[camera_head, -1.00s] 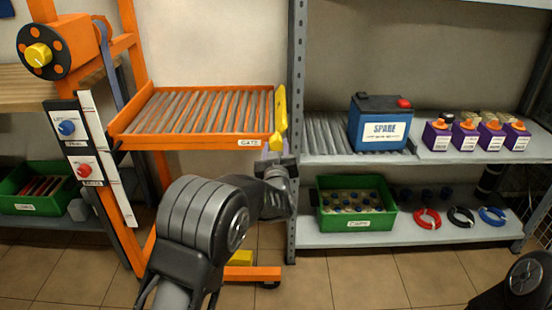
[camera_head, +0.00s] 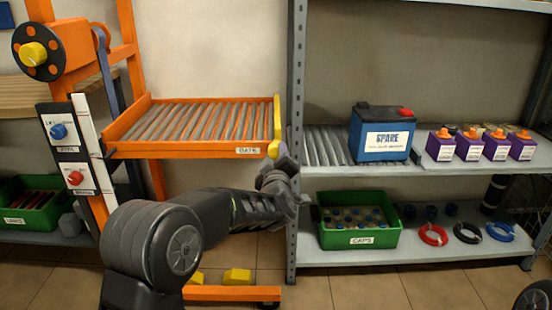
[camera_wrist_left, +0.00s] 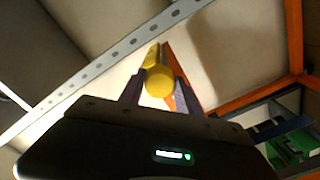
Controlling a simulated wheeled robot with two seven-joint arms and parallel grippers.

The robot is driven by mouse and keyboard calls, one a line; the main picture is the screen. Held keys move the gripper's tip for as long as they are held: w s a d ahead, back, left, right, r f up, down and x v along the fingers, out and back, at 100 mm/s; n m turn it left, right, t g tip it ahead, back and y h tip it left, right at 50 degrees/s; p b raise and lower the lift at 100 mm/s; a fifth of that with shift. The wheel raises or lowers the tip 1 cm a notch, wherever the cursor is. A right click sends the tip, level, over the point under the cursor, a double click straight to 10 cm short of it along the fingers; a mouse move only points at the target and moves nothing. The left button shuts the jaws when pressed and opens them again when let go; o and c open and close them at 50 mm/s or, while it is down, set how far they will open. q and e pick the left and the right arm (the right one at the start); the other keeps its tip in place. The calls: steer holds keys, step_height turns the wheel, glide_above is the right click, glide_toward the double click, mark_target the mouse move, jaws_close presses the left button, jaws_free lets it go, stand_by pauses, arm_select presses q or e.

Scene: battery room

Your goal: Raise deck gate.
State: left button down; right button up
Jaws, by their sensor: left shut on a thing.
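The roller deck (camera_head: 120,130) is an orange-framed tray of grey rollers with a "GATE" label on its front rail, in the head view. The yellow deck gate (camera_head: 277,115) stands as a narrow upright strip at the deck's right end, with a yellow knob (camera_head: 275,149) at its lower front corner. My left gripper (camera_head: 278,157) is at that knob, just below the deck's right corner. In the left wrist view its fingers (camera_wrist_left: 160,92) are shut on the round yellow handle (camera_wrist_left: 160,80), with more yellow behind it. My right gripper is out of view.
A grey shelf post (camera_head: 296,150) stands close right of the gate. Beyond it, a blue "SPARE" battery (camera_head: 382,133) and several purple items share the upper shelf (camera_head: 440,168); a green "CAPS" bin (camera_head: 360,239) is below. Dials sit on a panel (camera_head: 68,150) at left.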

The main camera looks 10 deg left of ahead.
arm_select(q)
steer(key=c, duration=0.9)
jaws_free()
steer(key=shift+o, duration=0.2)
steer(key=p+v, duration=0.1)
steer(key=v, duration=0.7)
steer(key=shift+w, duration=0.15)
